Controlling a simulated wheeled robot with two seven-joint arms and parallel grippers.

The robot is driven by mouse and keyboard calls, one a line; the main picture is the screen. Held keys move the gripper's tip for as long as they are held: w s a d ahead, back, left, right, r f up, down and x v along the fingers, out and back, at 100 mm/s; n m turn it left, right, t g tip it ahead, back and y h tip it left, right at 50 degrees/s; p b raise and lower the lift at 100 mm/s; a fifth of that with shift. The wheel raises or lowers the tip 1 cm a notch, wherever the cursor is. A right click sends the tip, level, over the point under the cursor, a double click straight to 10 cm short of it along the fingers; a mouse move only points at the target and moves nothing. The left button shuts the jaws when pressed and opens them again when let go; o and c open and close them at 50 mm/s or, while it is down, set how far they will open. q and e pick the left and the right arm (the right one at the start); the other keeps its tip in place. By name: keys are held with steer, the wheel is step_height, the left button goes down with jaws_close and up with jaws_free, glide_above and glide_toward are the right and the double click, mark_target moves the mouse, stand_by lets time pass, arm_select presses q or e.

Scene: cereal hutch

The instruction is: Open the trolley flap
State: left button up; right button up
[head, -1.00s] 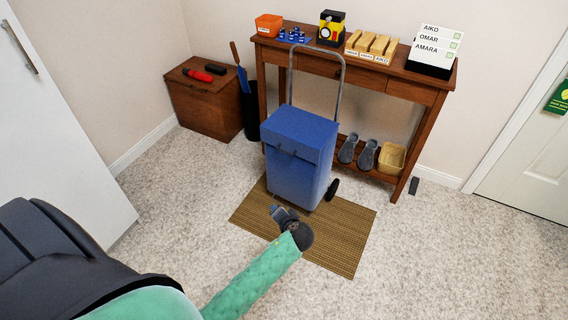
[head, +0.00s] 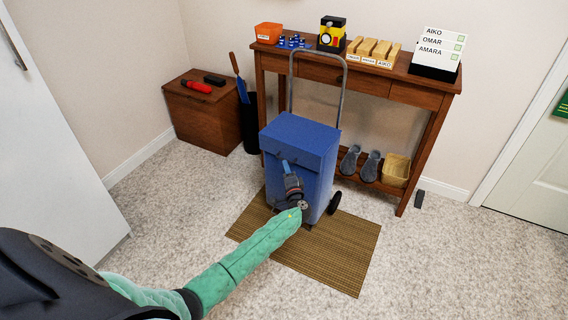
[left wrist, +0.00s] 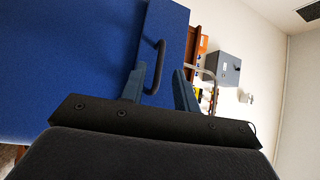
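The blue trolley (head: 312,185) stands upright on a brown mat, with its flap (head: 300,132) lying closed over the top and upper front. My left gripper (head: 286,164) is at the trolley's front, just below the flap's front edge. In the left wrist view, my left gripper (left wrist: 159,70) is open, its two fingers apart. The dark bar handle (left wrist: 160,53) shows against the blue panel (left wrist: 80,60), between the fingertips and nearer the left finger. I cannot tell whether a finger touches it. My right gripper is not in view.
A wooden console table (head: 420,96) stands close behind the trolley, with a tray, boxes and name cards on top. Slippers (head: 370,167) and a basket (head: 396,170) sit on its lower shelf. A wooden chest (head: 205,122) is at left. Carpet around the mat (head: 335,255) is clear.

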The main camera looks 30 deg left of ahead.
arm_select(q)
steer(key=x, duration=0.4)
steer(key=shift+a, duration=0.1)
jaws_close()
